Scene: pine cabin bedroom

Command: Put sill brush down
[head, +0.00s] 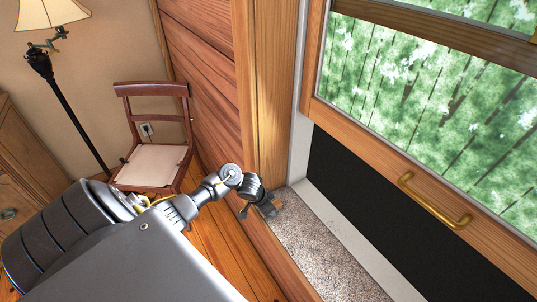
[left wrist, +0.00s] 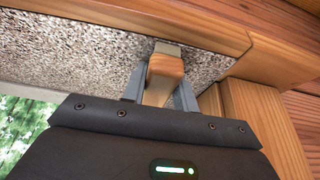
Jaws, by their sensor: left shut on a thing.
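The sill brush (left wrist: 166,66) shows in the left wrist view as a light wooden handle with a grey-tan end. My left gripper (left wrist: 161,84) is shut on its handle, one grey finger on each side. The brush's far end is against or close to the speckled stone sill (head: 318,252); I cannot tell whether it touches. In the head view my left gripper (head: 262,203) is at the sill's far left end, beside the wooden window post, and mostly hides the brush. My right gripper is not in view.
A wooden window sash (head: 385,163) with a brass handle (head: 434,201) stands above a dark gap, right of the sill. The sill is clear toward the front. A chair (head: 152,165), floor lamp (head: 68,105) and wooden drawers (head: 22,165) stand at left.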

